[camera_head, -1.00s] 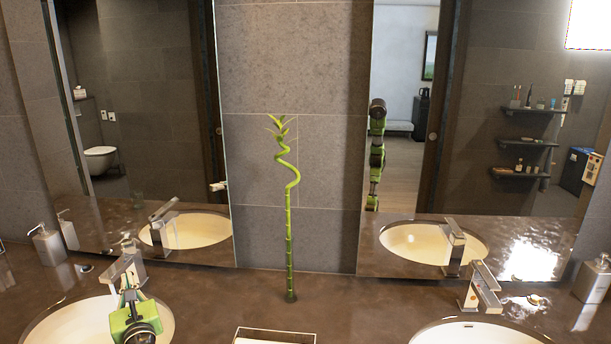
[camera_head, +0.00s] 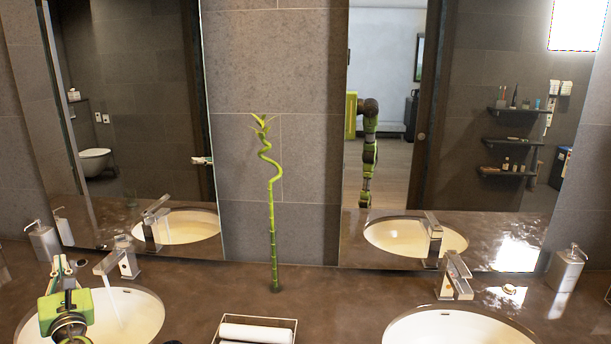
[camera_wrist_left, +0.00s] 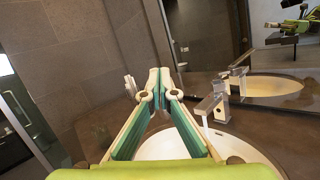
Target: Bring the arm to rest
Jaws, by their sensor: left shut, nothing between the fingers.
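My left gripper (camera_head: 63,262) is at the lower left of the head view, over the left end of the left sink (camera_head: 135,318). It is green with pale fingers that point toward the mirror wall. In the left wrist view its fingertips (camera_wrist_left: 160,74) meet, shut and empty, with the sink basin (camera_wrist_left: 190,148) behind and below them. My right gripper is not in view.
The left faucet (camera_head: 112,265) is right of the gripper, and a soap dispenser (camera_head: 43,241) stands behind it. A tray with a rolled white towel (camera_head: 256,332), a bamboo stalk (camera_head: 272,230) and the right sink (camera_head: 450,328) are further right. My arm reflects in the right mirror.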

